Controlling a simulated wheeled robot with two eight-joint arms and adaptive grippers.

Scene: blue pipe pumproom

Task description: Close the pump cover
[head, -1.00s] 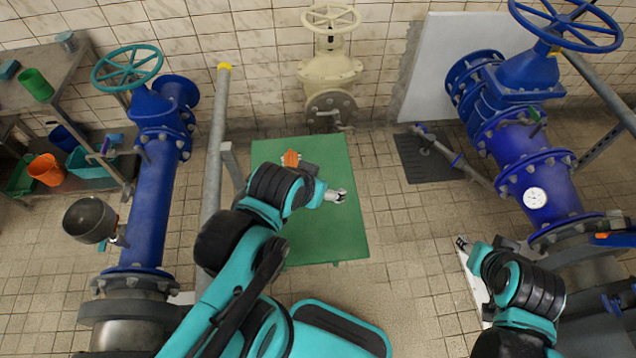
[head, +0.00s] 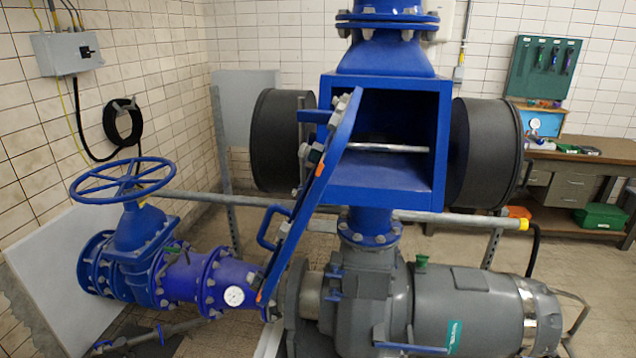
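The pump cover (head: 308,195) is a blue hinged plate with bolts along its edge and a blue handle (head: 272,228) on its outer face. It stands swung open to the left of the blue square pump housing (head: 440,140), seen nearly edge-on. The housing front is open, and a light horizontal rod (head: 388,148) shows inside it. Neither of my grippers is in the head view now.
A grey pump motor (head: 470,300) stands below the housing. Black cylinders (head: 486,150) flank the housing. A blue valve with a handwheel (head: 122,182) and gauge (head: 234,296) is at left. A workbench (head: 575,160) stands at back right.

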